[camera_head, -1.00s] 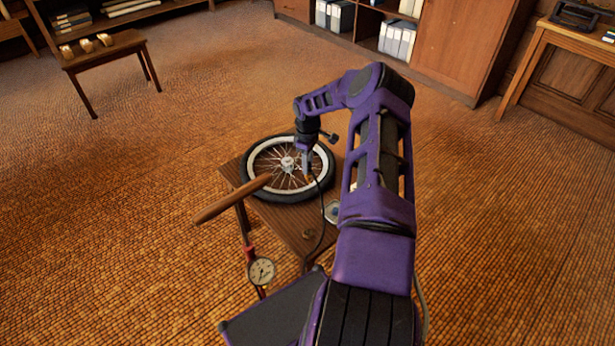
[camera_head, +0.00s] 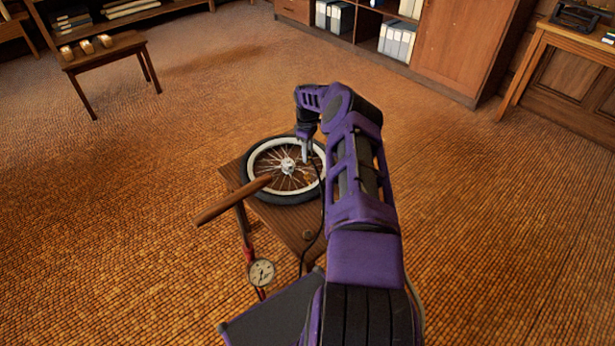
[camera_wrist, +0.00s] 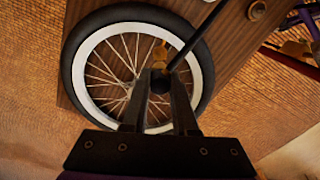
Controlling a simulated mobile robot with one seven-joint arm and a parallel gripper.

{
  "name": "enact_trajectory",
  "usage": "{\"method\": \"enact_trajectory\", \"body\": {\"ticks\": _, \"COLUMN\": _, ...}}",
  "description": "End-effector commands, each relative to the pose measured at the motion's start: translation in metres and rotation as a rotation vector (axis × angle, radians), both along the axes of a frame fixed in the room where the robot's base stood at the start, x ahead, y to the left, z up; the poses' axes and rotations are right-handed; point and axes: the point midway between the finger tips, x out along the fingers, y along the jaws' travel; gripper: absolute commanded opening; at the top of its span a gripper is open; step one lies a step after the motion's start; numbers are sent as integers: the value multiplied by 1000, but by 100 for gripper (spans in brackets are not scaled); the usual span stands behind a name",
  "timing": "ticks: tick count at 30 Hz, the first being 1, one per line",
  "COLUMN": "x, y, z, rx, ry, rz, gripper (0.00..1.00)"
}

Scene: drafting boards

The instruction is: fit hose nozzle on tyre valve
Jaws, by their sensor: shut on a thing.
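The bicycle wheel (camera_head: 276,198) has a black tyre and a white inner ring and lies flat on a small wooden table. It also fills much of the wrist view (camera_wrist: 69,70). My gripper (camera_head: 306,156) is over the wheel's right side, pointing down. In the wrist view my gripper (camera_wrist: 160,80) is shut on the hose nozzle, whose brass part (camera_wrist: 160,53) shows beyond the fingertips near the white ring. The black hose (camera_wrist: 200,33) runs off to the upper right. I cannot make out the tyre valve or whether the nozzle touches it.
The small table (camera_head: 291,222) has free room at its near end. A brown wooden handle (camera_head: 232,199) juts past its left edge, above a pressure gauge (camera_head: 261,272). A low table (camera_head: 105,54) with small blocks stands far left. The floor around is clear.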

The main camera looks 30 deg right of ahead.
Motion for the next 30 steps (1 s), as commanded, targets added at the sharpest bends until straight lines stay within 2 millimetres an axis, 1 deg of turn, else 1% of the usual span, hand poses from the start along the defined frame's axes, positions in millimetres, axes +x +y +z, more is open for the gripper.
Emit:
{"method": "enact_trajectory", "body": {"ticks": 5, "x": 0, "y": 0, "z": -2, "rx": 0, "ry": 0, "rz": -1, "gripper": 0}}
{"method": "enact_trajectory", "body": {"ticks": 19, "x": 0, "y": 0, "z": -37, "rx": 1, "ry": -1, "rz": 0, "gripper": 0}}
{"method": "enact_trajectory", "body": {"ticks": 30, "x": 0, "y": 0, "z": -41, "rx": 0, "ry": -1, "rz": -1, "gripper": 0}}
